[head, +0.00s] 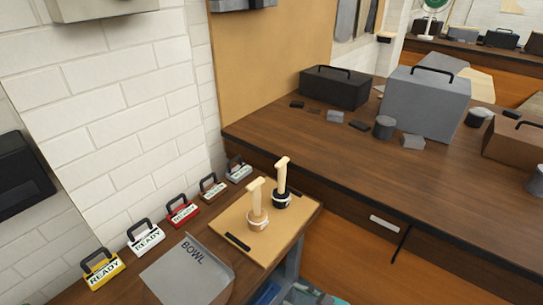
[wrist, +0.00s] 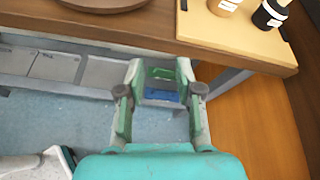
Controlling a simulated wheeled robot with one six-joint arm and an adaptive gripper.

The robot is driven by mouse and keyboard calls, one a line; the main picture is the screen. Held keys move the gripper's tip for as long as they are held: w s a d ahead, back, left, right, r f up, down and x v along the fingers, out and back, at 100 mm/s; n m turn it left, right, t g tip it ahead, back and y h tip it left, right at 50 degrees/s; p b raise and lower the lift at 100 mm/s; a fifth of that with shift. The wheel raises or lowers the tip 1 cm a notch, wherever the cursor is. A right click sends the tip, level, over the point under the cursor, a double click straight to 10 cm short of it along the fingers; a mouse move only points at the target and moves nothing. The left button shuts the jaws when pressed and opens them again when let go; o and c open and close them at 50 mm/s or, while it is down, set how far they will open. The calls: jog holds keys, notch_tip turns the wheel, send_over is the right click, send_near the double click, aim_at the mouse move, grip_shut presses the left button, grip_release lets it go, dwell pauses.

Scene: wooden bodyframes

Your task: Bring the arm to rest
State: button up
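My gripper (wrist: 160,75) shows in the wrist view with its two grey and green fingers spread apart. Nothing is held between them. It hangs in front of the edge of the wooden bench (wrist: 150,28), over the open space with the blue-grey floor (wrist: 60,110) below. The gripper does not clearly show in the head view.
A tan board (head: 277,237) on the low bench carries two wooden-handled tools, one in a pale holder (head: 257,219) and one in a black holder (head: 281,201). Several "READY" tags (head: 146,237) line the wall beside a grey "BOWL" sheet (head: 185,274). A brown round dish (wrist: 105,4) sits near the bench edge.

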jog(key=s+d+f+n+t+h, duration=0.2)
jog(key=s+d+f+n+h, duration=0.2)
jog(key=s, duration=0.3)
jog(key=s+d+f+n+t+h, duration=0.1)
jog(key=s+d+f+n+h, duration=0.25)
jog(key=s, duration=0.45)
jog(key=s+d+r+n+t+h, duration=0.1)
jog(key=s+d+r+n, duration=0.1)
jog(key=s+r+n, duration=0.2)
jog(key=s+d+r+n+t+h, duration=0.1)
jog(key=s+r+n, duration=0.3)
jog(key=s+n, duration=0.7)
jog(key=shift+s+d+r+t+h, duration=0.35)
jog(key=shift+d+t, duration=0.25)
jog(key=shift+d, duration=0.2)
